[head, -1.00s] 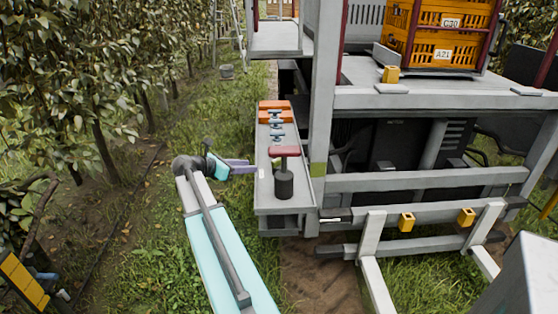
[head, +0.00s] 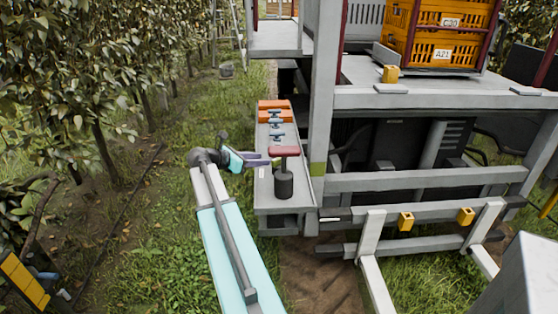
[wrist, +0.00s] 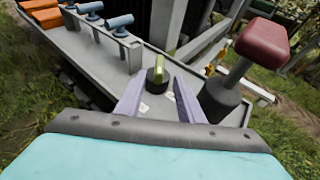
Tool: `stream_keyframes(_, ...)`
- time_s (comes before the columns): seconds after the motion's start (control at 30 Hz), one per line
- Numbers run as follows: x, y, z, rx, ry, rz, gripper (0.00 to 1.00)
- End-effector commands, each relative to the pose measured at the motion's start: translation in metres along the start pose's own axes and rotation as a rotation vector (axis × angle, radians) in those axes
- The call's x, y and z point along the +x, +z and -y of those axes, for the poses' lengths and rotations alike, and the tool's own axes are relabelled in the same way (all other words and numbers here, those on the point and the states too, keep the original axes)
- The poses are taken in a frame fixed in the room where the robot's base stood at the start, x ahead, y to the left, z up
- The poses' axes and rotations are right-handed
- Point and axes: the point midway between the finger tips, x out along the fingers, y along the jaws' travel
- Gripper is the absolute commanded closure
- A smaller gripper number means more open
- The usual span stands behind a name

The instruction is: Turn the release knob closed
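The release knob (wrist: 158,68), a round black base with a yellow-green bar across its top, stands on the grey control shelf. In the wrist view the bar points roughly away from me. My gripper (wrist: 157,83) is open, with one purple finger on each side of the knob's near part. The fingers look apart from it, and I cannot tell how far above or short of it they are. In the head view my gripper (head: 268,162) reaches over the shelf from the left. I cannot make out the knob there.
A red-topped post (wrist: 262,42) with a black base stands close to the right finger; it also shows in the head view (head: 286,152). Blue levers (wrist: 118,21) and orange blocks (head: 275,115) line the far shelf. Grass lies open to the left.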

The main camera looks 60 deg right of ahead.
Motion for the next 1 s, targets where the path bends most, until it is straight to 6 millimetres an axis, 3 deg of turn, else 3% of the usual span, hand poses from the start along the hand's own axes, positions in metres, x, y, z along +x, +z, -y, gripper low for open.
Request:
stream_keyframes(0.6,0.087,0.000,-0.002,0.000,0.000,0.000,0.66)
stream_keyframes(0.8,0.103,-0.001,-0.001,-0.001,0.001,0.000,0.66)
stream_keyframes(1.0,0.107,-0.001,-0.001,-0.001,0.002,0.000,0.66)
